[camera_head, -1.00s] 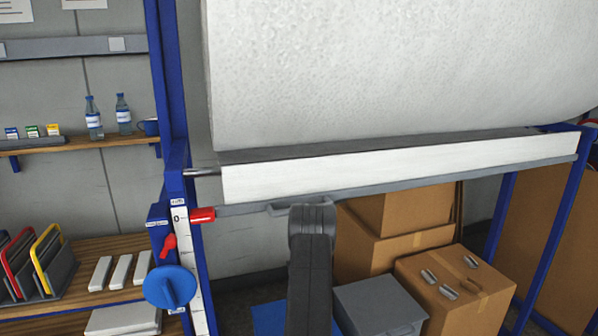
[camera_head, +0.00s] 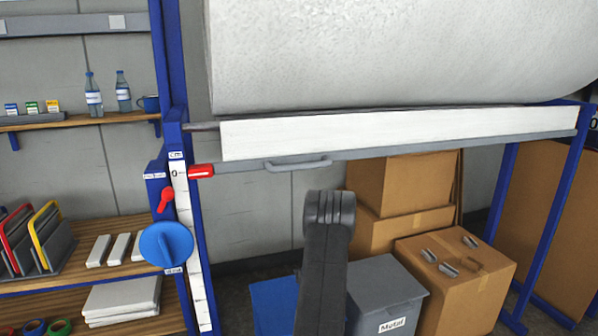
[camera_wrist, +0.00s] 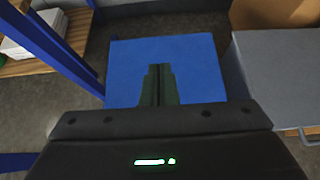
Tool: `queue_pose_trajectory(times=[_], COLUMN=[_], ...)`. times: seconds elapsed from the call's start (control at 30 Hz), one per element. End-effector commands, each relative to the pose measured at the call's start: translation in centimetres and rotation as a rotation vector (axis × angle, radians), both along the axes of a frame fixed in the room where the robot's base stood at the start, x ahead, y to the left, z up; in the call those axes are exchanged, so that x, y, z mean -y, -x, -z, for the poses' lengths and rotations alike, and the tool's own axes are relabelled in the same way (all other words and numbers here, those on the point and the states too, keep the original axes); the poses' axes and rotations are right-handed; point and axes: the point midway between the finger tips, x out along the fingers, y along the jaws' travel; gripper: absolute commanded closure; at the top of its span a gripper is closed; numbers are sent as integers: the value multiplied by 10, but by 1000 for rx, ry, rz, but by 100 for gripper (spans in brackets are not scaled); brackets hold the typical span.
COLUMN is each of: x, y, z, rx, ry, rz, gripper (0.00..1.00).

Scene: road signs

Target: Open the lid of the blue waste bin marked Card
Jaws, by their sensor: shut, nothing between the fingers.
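The blue waste bin (camera_head: 272,303) is at the bottom of the head view, partly hidden behind my arm. In the wrist view its flat blue lid (camera_wrist: 200,68) lies below my gripper and looks closed. No Card label shows in either view. My gripper (camera_wrist: 160,70) is shut and empty, with its fingers together over the middle of the blue lid. I cannot tell whether the fingertips touch the lid. My arm hides the gripper in the head view.
A grey bin marked Metal (camera_head: 386,293) stands right beside the blue bin. Cardboard boxes (camera_head: 465,285) are farther right. A blue rack post (camera_head: 184,190) stands left, and a paper-roll frame with a grey bar (camera_head: 400,152) spans above the bins.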

Motion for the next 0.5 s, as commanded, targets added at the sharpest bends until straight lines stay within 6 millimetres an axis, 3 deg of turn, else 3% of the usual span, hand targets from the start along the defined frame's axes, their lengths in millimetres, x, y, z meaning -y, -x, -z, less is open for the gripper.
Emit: queue_pose_trajectory(times=[0.03, 0.5], x=[2, 11], y=[4, 34], z=[9, 50], rx=[0, 0], ry=[0, -1], rz=[1, 1], gripper=[100, 100])
